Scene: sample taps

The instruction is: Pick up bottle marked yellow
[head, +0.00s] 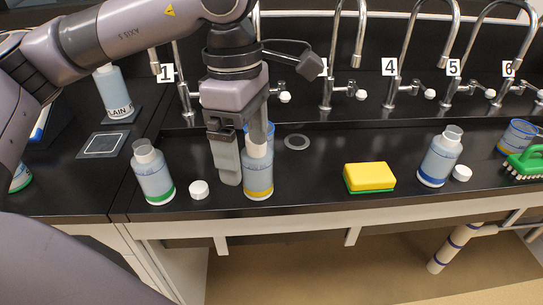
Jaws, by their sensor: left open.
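The bottle marked yellow (258,178) stands upright and uncapped near the counter's front edge, a yellow band around its base. My left gripper (244,160) points down at it, open. One finger is beside the bottle's left side and the other is at its neck, hiding part of its top. I cannot tell whether either finger touches it. A bottle with a green band (153,175) stands to the left, and one with a blue band (440,158) stands to the right. My right gripper is not in view.
A white cap (198,190) lies left of the gripper, another cap (462,173) at right. A yellow sponge (369,177), a green brush (525,165) and a clear cup (517,136) are to the right. Numbered taps (390,68) line the back. The counter between bottle and sponge is clear.

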